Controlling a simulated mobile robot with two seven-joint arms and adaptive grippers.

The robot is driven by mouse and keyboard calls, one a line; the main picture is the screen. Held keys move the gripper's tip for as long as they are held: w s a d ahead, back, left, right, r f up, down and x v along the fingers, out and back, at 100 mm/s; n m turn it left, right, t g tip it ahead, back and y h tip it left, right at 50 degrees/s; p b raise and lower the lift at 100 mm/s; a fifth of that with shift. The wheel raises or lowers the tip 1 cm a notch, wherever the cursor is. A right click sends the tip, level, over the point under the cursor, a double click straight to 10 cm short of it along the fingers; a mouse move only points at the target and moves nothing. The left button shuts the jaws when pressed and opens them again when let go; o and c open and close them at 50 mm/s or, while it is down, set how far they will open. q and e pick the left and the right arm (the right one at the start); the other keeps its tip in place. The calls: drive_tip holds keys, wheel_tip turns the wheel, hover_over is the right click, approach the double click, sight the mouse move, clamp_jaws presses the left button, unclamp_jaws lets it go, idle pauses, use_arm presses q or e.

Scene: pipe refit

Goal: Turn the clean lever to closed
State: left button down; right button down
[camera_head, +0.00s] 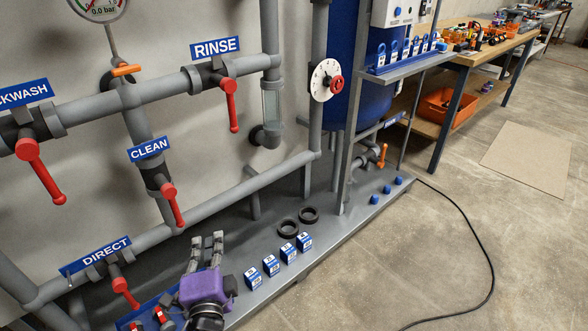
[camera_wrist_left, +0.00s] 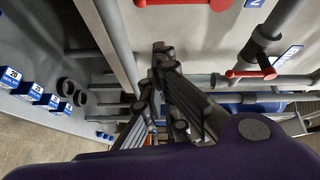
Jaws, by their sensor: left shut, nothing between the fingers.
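The clean valve's red lever (camera_head: 172,204) sits on the grey pipe below the blue CLEAN label (camera_head: 150,149). It points down and slightly right, roughly along that pipe. My left gripper (camera_head: 207,240) is in front of the lower pipework, a little below and right of the lever's tip in the picture. It is shut and empty, and seems apart from the lever. In the left wrist view the fingers (camera_wrist_left: 154,72) also hold nothing. A red lever (camera_wrist_left: 250,73) shows right of them there; I cannot tell which valve it belongs to. My right gripper is not in view.
Other red levers are at RINSE (camera_head: 231,104), BACKWASH (camera_head: 40,172) and DIRECT (camera_head: 123,291). Blue numbered blocks (camera_head: 270,265) and black rings (camera_head: 288,227) lie on the grey platform right of my gripper. A workbench (camera_head: 480,50) stands far right. Open floor lies right.

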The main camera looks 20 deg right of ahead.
sight(175, 207)
use_arm(q)
drive_tip(key=shift+d+r+m, duration=0.2)
drive_tip(key=shift+m, duration=1)
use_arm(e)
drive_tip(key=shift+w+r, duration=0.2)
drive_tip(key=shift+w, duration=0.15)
use_arm(q)
drive_tip(key=shift+w, duration=0.15)
